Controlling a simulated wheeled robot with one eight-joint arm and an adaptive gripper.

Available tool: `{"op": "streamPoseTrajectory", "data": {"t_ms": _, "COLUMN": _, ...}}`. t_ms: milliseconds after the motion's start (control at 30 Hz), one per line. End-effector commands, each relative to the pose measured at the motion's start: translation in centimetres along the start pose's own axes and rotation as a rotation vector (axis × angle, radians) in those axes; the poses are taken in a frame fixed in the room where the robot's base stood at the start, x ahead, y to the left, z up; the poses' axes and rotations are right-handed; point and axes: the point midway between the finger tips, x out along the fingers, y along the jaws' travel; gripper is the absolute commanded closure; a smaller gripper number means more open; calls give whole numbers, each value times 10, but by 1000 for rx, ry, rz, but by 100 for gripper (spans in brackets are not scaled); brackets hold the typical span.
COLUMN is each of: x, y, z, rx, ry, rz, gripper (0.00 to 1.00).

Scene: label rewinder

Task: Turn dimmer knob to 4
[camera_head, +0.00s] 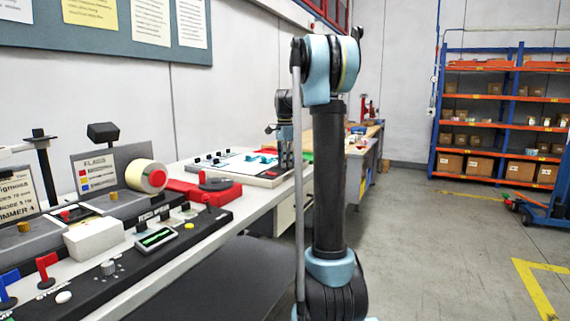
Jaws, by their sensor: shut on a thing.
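My gripper (284,153) is small and far off, seen just left of my upright arm. It points down at the right part of a white control panel (222,162) on the bench. Its fingers are shut on what appears to be the dimmer knob. The knob itself, its pointer and its scale are hidden or too small to make out. A sign (15,190) at the left edge, partly cut off, ends in "DIMMER 4".
A near black console (200,225) carries a grey knob (108,267), red and blue levers, a white box (94,238) and a green display (156,237). A label roll (146,176) stands behind. Orange-and-blue shelving (505,125) is at the far right.

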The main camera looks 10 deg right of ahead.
Motion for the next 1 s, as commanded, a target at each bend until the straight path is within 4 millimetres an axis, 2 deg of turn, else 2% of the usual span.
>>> {"op": "streamPoseTrajectory", "data": {"t_ms": 133, "x": 0, "y": 1, "z": -1, "rx": 0, "ry": 1, "rz": 1, "gripper": 100}}
{"op": "streamPoseTrajectory", "data": {"t_ms": 167, "x": 0, "y": 1, "z": -1, "rx": 0, "ry": 1, "rz": 1, "gripper": 75}}
{"op": "streamPoseTrajectory", "data": {"t_ms": 233, "x": 0, "y": 1, "z": -1, "rx": 0, "ry": 1, "rz": 1, "gripper": 59}}
{"op": "streamPoseTrajectory", "data": {"t_ms": 267, "x": 0, "y": 1, "z": -1, "rx": 0, "ry": 1, "rz": 1, "gripper": 55}}
{"op": "streamPoseTrajectory", "data": {"t_ms": 667, "x": -3, "y": 0, "z": 0, "rx": -1, "ry": 0, "rz": 1, "gripper": 55}}
{"op": "streamPoseTrajectory", "data": {"t_ms": 833, "x": -23, "y": 0, "z": 0, "rx": -1, "ry": 0, "rz": 1, "gripper": 55}}
{"op": "streamPoseTrajectory", "data": {"t_ms": 1000, "x": -54, "y": 0, "z": 0, "rx": -1, "ry": 0, "rz": 1, "gripper": 55}}
